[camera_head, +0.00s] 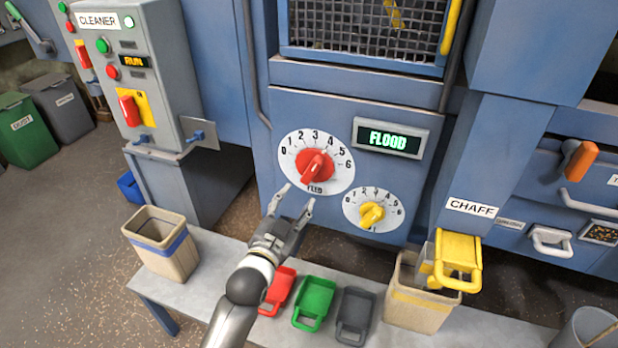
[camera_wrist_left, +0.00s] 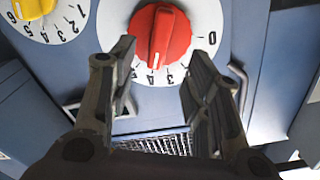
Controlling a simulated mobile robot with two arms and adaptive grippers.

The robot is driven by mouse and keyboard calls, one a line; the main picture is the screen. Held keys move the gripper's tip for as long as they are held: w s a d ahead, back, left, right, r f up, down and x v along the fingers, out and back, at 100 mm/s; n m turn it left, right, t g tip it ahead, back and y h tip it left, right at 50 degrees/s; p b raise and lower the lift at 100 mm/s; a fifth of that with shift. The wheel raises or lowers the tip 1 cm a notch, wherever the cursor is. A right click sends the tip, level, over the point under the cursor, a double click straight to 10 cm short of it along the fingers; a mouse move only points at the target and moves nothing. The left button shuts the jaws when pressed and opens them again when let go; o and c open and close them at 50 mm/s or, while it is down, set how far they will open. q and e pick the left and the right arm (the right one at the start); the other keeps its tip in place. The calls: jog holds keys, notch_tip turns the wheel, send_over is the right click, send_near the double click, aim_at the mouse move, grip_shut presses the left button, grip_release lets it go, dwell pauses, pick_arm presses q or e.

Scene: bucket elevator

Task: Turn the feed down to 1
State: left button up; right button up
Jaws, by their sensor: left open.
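The feed dial (camera_head: 337,176) is a white disc numbered 0 to 6 on the blue machine front. Its red knob (camera_head: 314,170) points to about 4; the knob also shows in the left wrist view (camera_wrist_left: 163,30), with its white mark near the 4. The display (camera_head: 388,139) beside it reads FLOOD. My left gripper (camera_head: 298,197) is open and empty, just below and in front of the dial. In the left wrist view the knob appears beyond and between the fingers (camera_wrist_left: 160,58), with no clear contact. My right gripper is not in view.
A smaller dial with a yellow knob (camera_head: 371,214) sits lower right. Below is a bench (camera_head: 222,248) with a tan bin (camera_head: 160,245), red, green and dark scoops, and another bin (camera_head: 420,305) with a yellow scoop (camera_head: 457,261). The cleaner box (camera_head: 160,75) stands left, showing RUN.

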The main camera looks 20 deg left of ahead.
aim_at(309, 175)
pick_arm(q)
jog(key=w, duration=0.9)
jog(key=shift+d+r, duration=0.1)
jog(key=shift+d, duration=0.1)
jog(key=shift+w, duration=0.85)
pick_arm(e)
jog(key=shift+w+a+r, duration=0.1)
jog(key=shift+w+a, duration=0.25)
pick_arm(q)
grip_shut()
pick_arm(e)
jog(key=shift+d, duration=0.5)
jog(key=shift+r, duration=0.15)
